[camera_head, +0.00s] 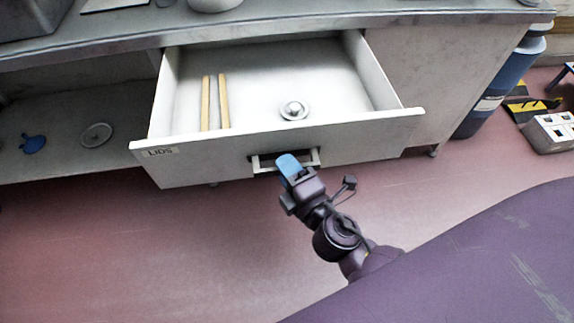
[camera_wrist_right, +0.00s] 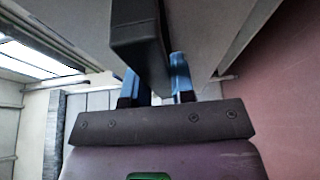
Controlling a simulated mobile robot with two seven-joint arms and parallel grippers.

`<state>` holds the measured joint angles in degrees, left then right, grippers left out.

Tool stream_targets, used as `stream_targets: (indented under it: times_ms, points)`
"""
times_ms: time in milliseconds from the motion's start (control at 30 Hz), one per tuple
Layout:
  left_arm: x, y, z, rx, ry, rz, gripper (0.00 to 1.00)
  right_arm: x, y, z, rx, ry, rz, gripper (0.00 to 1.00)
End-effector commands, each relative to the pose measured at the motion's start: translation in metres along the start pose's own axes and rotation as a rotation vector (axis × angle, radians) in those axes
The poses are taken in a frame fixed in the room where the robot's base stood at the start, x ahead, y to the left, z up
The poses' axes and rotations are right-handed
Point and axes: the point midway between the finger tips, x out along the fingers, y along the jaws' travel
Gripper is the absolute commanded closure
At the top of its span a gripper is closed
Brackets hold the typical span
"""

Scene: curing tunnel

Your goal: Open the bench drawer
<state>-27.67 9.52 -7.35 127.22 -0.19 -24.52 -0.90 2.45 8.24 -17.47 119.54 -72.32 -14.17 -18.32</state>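The bench drawer (camera_head: 205,165), labelled LIDS, is pulled well out from the bench in the head view. Inside lie two wooden sticks (camera_head: 223,101) and a round metal lid (camera_head: 294,109). My right gripper (camera_head: 290,163) is at the handle (camera_head: 318,157) on the middle of the drawer front. In the right wrist view, the blue fingers of the gripper (camera_wrist_right: 154,82) stand on either side of the dark handle bar (camera_wrist_right: 140,45), which passes between them. The fingers look closed on the bar. My left gripper does not show.
The bench top (camera_head: 300,25) runs above the drawer. An open shelf at left holds a blue item (camera_head: 33,144) and a round disc (camera_head: 96,135). A blue bin (camera_head: 497,90) stands at right. The floor before the drawer is clear apart from my arm.

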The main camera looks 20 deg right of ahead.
Motion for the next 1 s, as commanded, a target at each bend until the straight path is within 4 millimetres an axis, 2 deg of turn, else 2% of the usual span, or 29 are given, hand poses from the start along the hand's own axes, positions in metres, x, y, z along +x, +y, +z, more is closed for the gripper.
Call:
stream_targets:
  times_ms: [33, 167, 433, 567, 800, 1000]
  points:
    - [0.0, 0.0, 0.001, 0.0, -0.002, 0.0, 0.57, 0.0, 0.0, 0.0, 0.0, 0.001, 0.001, 0.71]
    - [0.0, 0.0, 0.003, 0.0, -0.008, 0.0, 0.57, 0.0, 0.0, 0.0, 0.0, 0.001, 0.0, 0.51]
    - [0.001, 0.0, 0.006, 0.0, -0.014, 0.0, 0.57, 0.0, 0.0, 0.0, 0.0, 0.001, 0.0, 0.51]
    - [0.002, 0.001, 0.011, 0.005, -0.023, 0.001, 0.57, -0.008, -0.003, 0.0, 0.002, 0.001, -0.005, 0.51]
    - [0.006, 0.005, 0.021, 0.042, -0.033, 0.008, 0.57, -0.043, -0.011, 0.0, 0.005, -0.001, -0.018, 0.51]
    - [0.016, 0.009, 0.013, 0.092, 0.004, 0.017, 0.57, -0.066, -0.011, -0.001, 0.004, 0.0, -0.018, 0.51]
